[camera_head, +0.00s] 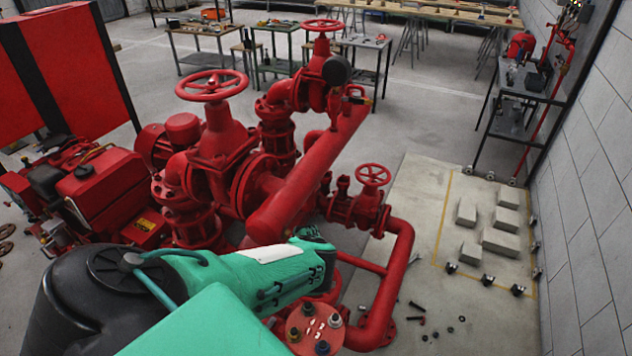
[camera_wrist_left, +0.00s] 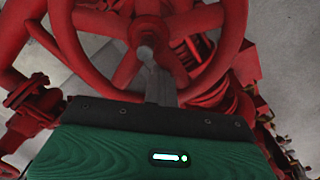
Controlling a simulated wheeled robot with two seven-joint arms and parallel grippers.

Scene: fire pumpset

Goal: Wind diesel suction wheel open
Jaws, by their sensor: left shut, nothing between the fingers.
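A large red handwheel (camera_wrist_left: 235,40) fills the upper part of the left wrist view, with spokes and a hub (camera_wrist_left: 147,48). My left gripper (camera_wrist_left: 158,75) shows there as narrow grey fingers, shut with nothing between them. Its tips appear just below the hub, inside the rim in the picture; contact cannot be told. In the head view my green left arm reaches in from the bottom left, and its fingers are hidden. Red handwheels show there on the large valve (camera_head: 212,85), at the back (camera_head: 322,25) and on a small valve (camera_head: 373,175). Which one is the diesel suction wheel cannot be told.
A thick red pipe (camera_head: 310,175) slants across the middle. A red engine (camera_head: 100,185) stands at the left. Grey blocks (camera_head: 500,240) lie on the marked floor at right, with loose bolts (camera_head: 417,306) nearer.

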